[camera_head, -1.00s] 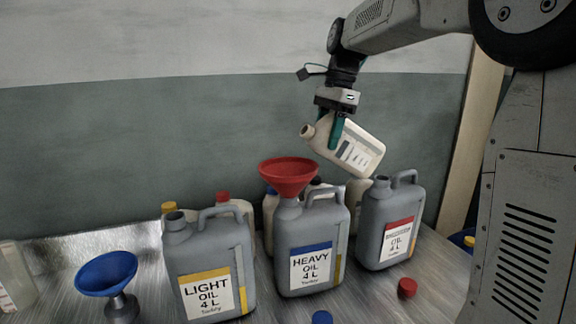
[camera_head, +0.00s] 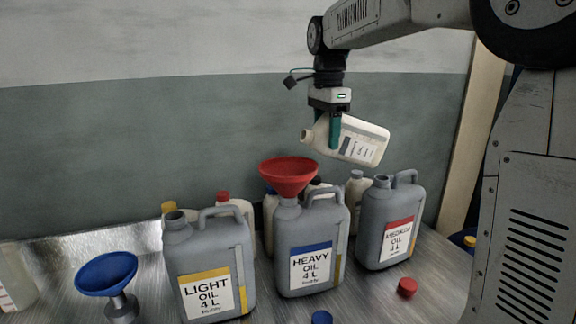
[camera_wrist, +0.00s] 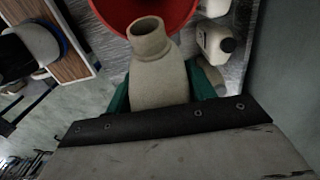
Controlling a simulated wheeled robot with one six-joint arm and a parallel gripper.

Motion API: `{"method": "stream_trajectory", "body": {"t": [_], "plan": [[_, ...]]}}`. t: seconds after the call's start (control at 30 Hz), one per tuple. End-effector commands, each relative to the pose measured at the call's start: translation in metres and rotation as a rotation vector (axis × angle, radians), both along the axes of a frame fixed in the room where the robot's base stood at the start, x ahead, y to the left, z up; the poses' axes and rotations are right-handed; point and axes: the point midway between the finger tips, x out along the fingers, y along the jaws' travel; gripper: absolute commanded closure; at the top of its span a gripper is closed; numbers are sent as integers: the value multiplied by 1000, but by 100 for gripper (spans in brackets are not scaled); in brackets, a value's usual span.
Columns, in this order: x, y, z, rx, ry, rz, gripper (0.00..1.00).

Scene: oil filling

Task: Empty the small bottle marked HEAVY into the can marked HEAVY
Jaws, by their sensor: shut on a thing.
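My gripper (camera_head: 335,131) is shut on a small white bottle (camera_head: 362,143) and holds it in the air, tilted nearly on its side with its open mouth to the left. The bottle's label is too small to read. The bottle's mouth is above and a little right of a red funnel (camera_head: 289,175), which sits in the neck of the grey can marked HEAVY (camera_head: 312,235). In the wrist view the bottle's neck (camera_wrist: 150,45) points at the red funnel (camera_wrist: 120,14). No oil is seen flowing.
The grey LIGHT can (camera_head: 208,258) stands left and another grey can with a red label (camera_head: 398,225) right. Small bottles stand behind them. A blue funnel (camera_head: 106,274) is at the left. A red cap (camera_head: 407,287) and a blue cap (camera_head: 322,317) lie in front.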

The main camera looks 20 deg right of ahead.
Motion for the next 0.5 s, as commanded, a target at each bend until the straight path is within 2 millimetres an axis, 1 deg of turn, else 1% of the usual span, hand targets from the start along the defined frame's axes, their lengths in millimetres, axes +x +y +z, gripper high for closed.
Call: {"method": "stream_trajectory", "body": {"t": [0.5], "plan": [[0, 5, 5, -66, 1, 1, 92]]}}
